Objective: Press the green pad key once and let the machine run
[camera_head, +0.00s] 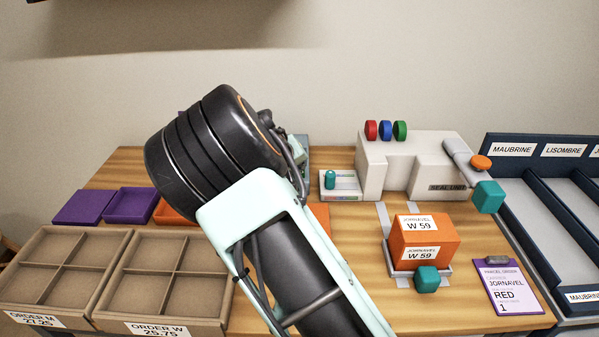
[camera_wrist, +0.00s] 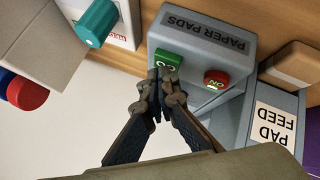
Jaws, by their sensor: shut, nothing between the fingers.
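The green pad key (camera_wrist: 168,59) sits on the face of a grey machine labelled PAPER PADS (camera_wrist: 205,35) in the wrist view. It is a green block with pale lettering. A red round key (camera_wrist: 216,79) is to its right on the same face. My gripper (camera_wrist: 160,76) is shut and empty, its fingertips at the lower edge of the green key and covering a little of it. I cannot tell whether they touch it. In the head view my arm hides most of the grey machine (camera_head: 304,146) and the green key.
A white box with a teal knob (camera_head: 331,181) stands close to the right of the machine. Further right are a white sealing unit (camera_head: 384,167), an orange parcel (camera_head: 421,242) and a clipboard (camera_head: 507,286). Cardboard trays (camera_head: 62,265) and purple trays (camera_head: 128,205) stand left.

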